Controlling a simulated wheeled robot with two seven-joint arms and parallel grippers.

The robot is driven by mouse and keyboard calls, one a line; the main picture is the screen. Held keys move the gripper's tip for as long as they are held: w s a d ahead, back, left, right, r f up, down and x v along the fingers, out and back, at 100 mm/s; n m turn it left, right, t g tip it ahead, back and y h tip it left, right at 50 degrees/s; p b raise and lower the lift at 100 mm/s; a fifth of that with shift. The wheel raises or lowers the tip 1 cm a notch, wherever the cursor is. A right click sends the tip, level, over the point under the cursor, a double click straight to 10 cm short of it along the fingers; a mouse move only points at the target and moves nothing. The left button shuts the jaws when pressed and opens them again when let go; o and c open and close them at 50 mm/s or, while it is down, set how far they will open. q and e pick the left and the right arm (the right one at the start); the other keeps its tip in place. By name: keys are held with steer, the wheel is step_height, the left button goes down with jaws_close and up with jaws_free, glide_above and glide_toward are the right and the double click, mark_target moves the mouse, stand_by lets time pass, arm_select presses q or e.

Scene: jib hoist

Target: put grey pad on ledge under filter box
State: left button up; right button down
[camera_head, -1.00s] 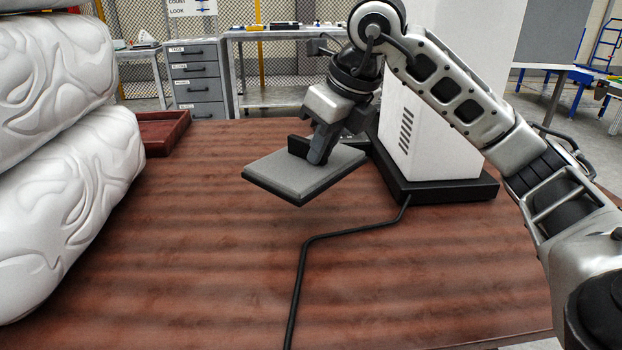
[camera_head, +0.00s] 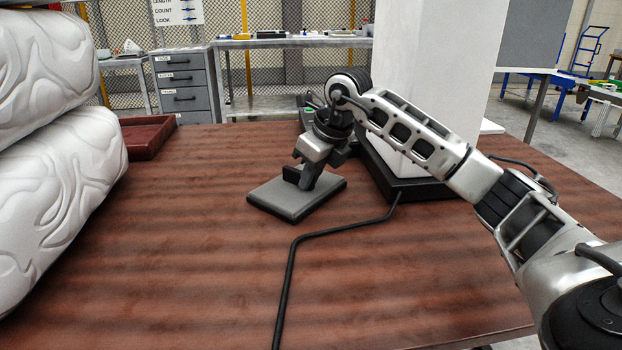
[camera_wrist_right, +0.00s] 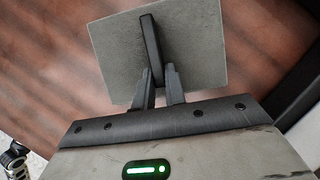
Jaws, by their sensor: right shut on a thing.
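The grey pad (camera_head: 322,194) is a flat square plate with a dark upright grip on top, at the middle of the table in the head view. My right gripper (camera_head: 305,182) is shut on that grip. In the right wrist view the pad (camera_wrist_right: 196,50) lies beyond the fingers (camera_wrist_right: 160,90), which close on its black grip (camera_wrist_right: 150,42). The pad is level, low over or on the table; I cannot tell if it touches. The white filter box (camera_head: 440,90) stands to its right on a black base (camera_head: 425,190), apart from the pad. My left gripper is out of view.
A black cable (camera_head: 292,265) runs from the black base across the table (camera_head: 180,250) to the front. White embossed rolls (camera_head: 65,180) fill the left side. A dark red tray (camera_head: 150,137) lies at the back left. The table's middle and front left are clear.

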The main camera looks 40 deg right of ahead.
steer(key=c, duration=1.5)
jaws_free()
steer(key=shift+o, duration=0.2)
